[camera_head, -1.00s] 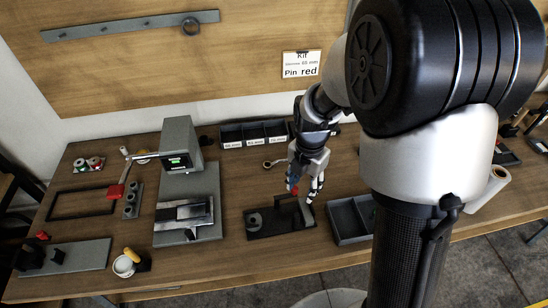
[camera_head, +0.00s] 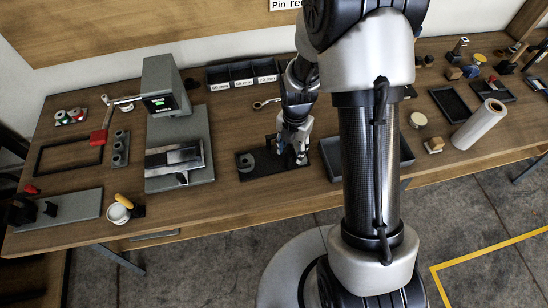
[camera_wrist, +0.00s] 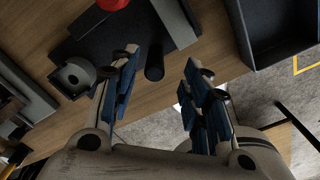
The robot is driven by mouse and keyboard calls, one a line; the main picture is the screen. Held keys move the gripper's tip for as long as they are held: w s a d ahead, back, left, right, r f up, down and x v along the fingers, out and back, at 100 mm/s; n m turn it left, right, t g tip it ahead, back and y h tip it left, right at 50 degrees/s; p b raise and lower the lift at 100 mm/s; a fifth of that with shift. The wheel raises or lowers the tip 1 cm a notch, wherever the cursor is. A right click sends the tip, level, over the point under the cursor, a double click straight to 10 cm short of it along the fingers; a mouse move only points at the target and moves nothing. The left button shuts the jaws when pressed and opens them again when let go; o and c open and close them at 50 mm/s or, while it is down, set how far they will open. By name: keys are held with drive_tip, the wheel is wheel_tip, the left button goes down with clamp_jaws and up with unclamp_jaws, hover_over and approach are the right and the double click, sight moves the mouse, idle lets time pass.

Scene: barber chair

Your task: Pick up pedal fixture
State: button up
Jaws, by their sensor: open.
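What I take to be the pedal fixture is a dark flat base (camera_head: 258,172) at the front middle of the bench. It carries a grey ring-shaped holder at its left end and an upright block at its right. In the wrist view the fixture (camera_wrist: 95,42) shows at upper left, with the grey holder, a grey bar, a dark cylinder and part of a red piece. My gripper (camera_head: 293,158) is over its right part and partly hides it. In the wrist view my gripper (camera_wrist: 160,82) has its blue-padded fingers apart, with nothing held between them. Contact cannot be told.
A grey press (camera_head: 180,130) stands to the left. A dark open tray (camera_head: 333,160) lies close at right, partly behind my arm. Labelled bins (camera_head: 242,77) stand behind. A white cup (camera_head: 118,214) is near the front left edge.

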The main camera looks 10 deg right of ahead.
sight(289, 153)
drive_tip(key=f, duration=0.1)
drive_tip(key=f+b, duration=0.1)
drive_tip(key=f, duration=0.3)
drive_tip(key=shift+a+b, duration=0.35)
drive_tip(key=shift+b, duration=0.05)
clamp_jaws()
idle(0.4)
